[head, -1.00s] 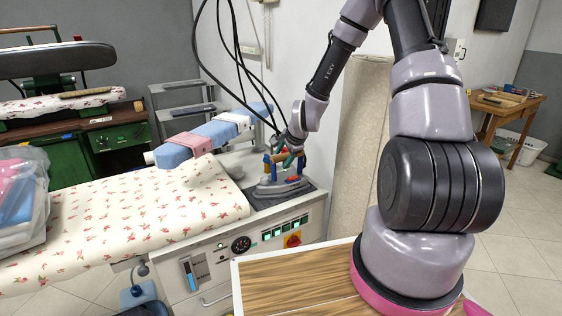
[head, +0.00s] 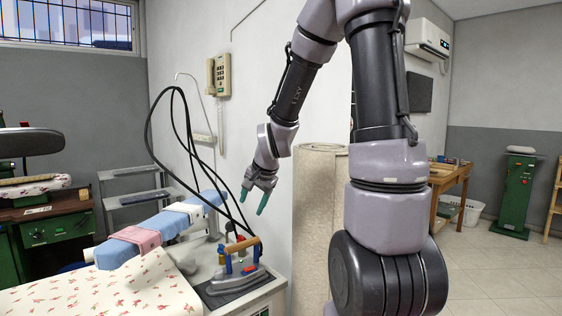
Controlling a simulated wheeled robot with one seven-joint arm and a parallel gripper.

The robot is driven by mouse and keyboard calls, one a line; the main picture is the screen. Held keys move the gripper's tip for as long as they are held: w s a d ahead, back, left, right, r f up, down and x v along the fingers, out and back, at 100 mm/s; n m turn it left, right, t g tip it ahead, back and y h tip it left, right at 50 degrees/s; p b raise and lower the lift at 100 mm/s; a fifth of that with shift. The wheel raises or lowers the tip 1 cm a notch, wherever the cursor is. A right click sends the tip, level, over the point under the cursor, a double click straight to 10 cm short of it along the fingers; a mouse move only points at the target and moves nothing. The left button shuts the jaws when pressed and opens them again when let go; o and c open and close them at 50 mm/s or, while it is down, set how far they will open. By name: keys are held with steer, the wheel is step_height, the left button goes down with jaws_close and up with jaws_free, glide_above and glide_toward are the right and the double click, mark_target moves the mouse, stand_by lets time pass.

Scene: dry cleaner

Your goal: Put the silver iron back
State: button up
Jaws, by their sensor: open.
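The silver iron (head: 238,282) sits upright on a dark rest pad (head: 219,298) at the right end of the ironing station. It has a wooden handle on top, and blue and red parts show on it. My gripper (head: 257,202) is open and empty above the iron, clear of its handle. Its two green-tipped fingers point down.
Black cables (head: 184,150) loop up from the station close to my gripper. A blue sleeve board (head: 150,236) with pink and white cloths lies left of the iron. A floral-covered ironing board (head: 120,292) fills the lower left. A beige roll (head: 314,205) stands to the right.

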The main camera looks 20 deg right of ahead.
steer(key=s+d+r+n, duration=0.1)
steer(key=s+r+n, duration=0.5)
steer(key=s+r, duration=1.1)
steer(key=s, duration=0.3)
steer(key=shift+s+d+r+t+y, duration=0.2)
steer(key=shift+s+d+t+y, duration=0.05)
steer(key=shift+s+t+y, duration=0.15)
steer(key=shift+w, duration=0.1)
